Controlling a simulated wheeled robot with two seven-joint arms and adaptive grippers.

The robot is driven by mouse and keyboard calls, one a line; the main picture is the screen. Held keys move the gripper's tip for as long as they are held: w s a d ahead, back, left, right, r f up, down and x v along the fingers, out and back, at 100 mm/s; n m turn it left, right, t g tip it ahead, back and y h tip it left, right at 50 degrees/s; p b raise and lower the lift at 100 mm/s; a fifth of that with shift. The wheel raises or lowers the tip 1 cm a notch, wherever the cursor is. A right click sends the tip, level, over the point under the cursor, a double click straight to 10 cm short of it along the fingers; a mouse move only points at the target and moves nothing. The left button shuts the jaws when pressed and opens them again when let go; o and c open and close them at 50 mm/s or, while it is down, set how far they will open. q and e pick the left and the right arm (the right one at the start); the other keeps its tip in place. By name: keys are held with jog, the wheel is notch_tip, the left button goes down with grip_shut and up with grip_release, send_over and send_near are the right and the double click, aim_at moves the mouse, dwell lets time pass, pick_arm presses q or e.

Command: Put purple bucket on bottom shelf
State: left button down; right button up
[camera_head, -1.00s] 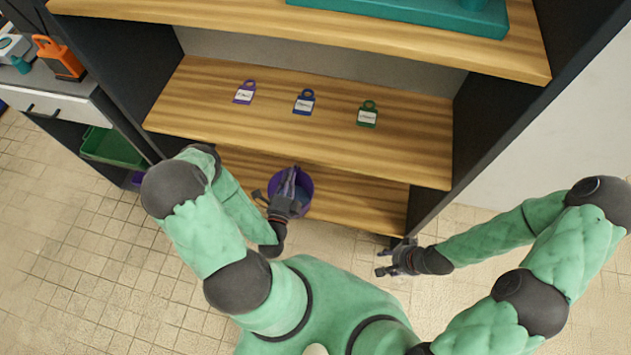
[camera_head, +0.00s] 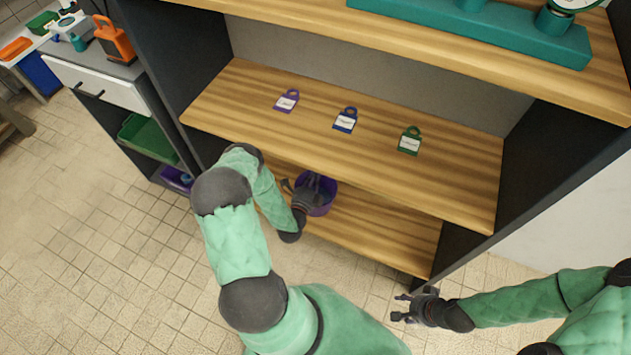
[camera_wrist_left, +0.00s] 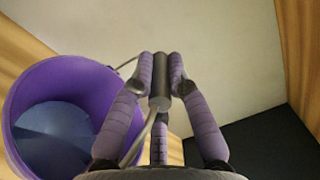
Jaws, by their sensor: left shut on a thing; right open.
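The purple bucket (camera_head: 325,200) is at the front left part of the bottom wooden shelf (camera_head: 385,232), under the middle shelf board. My left gripper (camera_head: 311,186) is at the bucket's top. In the left wrist view the gripper (camera_wrist_left: 161,85) is shut on the grey grip of the bucket's wire handle, and the open bucket (camera_wrist_left: 85,75) hangs or stands beside the fingers, with a bluish inside. Whether its base touches the shelf is hidden. My right gripper (camera_head: 408,308) is open and empty, in front of the shelf unit at the right.
The middle shelf (camera_head: 300,135) holds a purple tag (camera_head: 287,101), a blue tag (camera_head: 346,120) and a green tag (camera_head: 410,141). A teal scale (camera_head: 480,30) stands on the top shelf. Dark side panels bound the unit. A drawer cabinet (camera_head: 105,85) stands left. The bottom shelf right of the bucket is clear.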

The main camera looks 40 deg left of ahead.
pick_arm(q)
jog(key=shift+w+a+f, duration=0.25)
notch_tip(320, 180, down, 4)
jog(key=shift+w+a+r+b, duration=0.15)
jog(key=shift+r+b, duration=0.1)
jog(key=shift+b, duration=0.75)
jog(key=shift+f, duration=0.1)
jog(key=c, duration=1.2)
grip_release()
jog(key=shift+f, duration=0.1)
